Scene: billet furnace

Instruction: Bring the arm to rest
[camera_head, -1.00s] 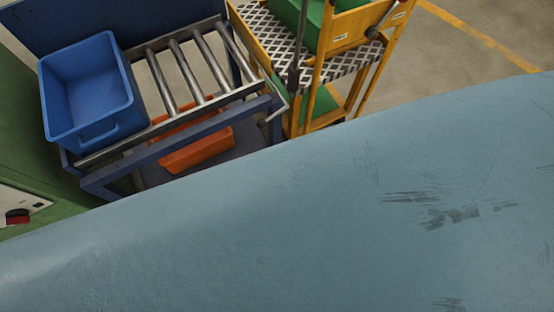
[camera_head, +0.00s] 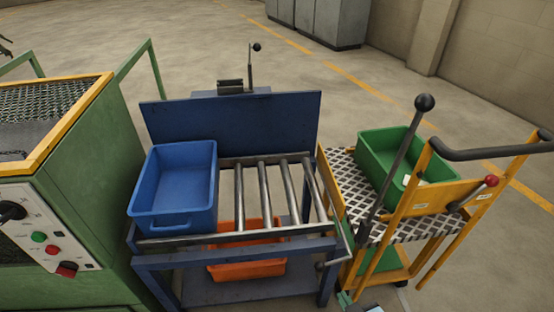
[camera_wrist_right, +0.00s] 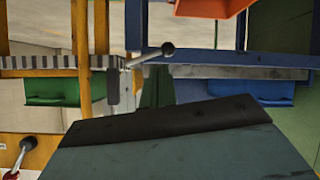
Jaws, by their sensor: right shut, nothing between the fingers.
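Only a small teal tip of my right gripper (camera_head: 345,299) shows at the bottom edge of the head view, below the roller table's right end. In the right wrist view the gripper's dark teal body with its black edge (camera_wrist_right: 175,120) fills the lower middle. The gripper is shut, and I see nothing held in it. Most of the right arm is out of the head view. My left gripper is not in view.
A blue roller table (camera_head: 235,262) carries a blue bin (camera_head: 174,222), with an orange bin (camera_head: 250,269) below. A yellow cart (camera_head: 440,197) with a green bin (camera_head: 375,165) stands right. A green machine (camera_head: 105,150) stands left. Open floor (camera_head: 330,110) lies behind.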

